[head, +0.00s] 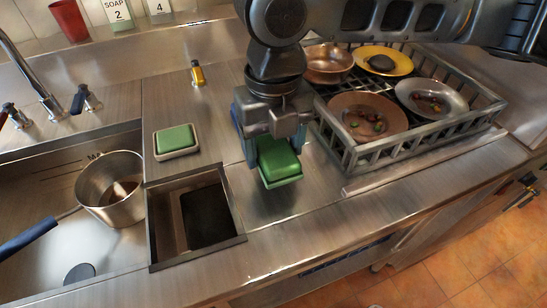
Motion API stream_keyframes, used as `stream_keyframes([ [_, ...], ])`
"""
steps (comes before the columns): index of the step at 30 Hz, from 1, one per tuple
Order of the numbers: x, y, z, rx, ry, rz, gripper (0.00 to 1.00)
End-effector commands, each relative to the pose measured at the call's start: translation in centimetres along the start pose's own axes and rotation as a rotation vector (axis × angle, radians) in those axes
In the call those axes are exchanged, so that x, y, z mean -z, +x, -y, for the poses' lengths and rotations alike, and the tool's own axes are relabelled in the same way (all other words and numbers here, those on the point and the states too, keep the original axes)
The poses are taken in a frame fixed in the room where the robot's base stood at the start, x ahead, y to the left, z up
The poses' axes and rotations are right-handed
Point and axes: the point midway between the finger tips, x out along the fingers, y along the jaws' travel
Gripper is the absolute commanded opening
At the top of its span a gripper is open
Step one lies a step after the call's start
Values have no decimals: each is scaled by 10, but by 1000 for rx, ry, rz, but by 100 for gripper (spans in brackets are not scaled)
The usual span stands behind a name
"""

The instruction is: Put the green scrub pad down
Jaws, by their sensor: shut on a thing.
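My gripper (262,148) is shut on a green scrub pad (279,160), between the dark rectangular opening and the dish rack. The pad is just above or on the steel counter; I cannot tell whether it touches. A second green pad or sponge (174,139) lies flat in a pale holder (176,154) on the counter to the left. The fingertips are partly hidden by the gripper body.
A rectangular opening (156,225) is set in the counter's front left. The sink at left holds a pot (97,184) with a blue handle. A grey rack (440,135) with several dishes stands right. A yellow bottle (197,72) stands behind. Counter in front of the pad is clear.

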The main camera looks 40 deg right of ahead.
Motion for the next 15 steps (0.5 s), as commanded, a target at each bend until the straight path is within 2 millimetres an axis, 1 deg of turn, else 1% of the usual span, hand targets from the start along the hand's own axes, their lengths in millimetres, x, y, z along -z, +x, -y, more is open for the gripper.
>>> stream_keyframes([
  [2,0,5,0,-1,1,-2,35],
  [9,0,36,0,-1,1,-3,35],
  [11,0,39,0,0,0,-1,35],
  [15,0,39,0,-1,0,0,35],
])
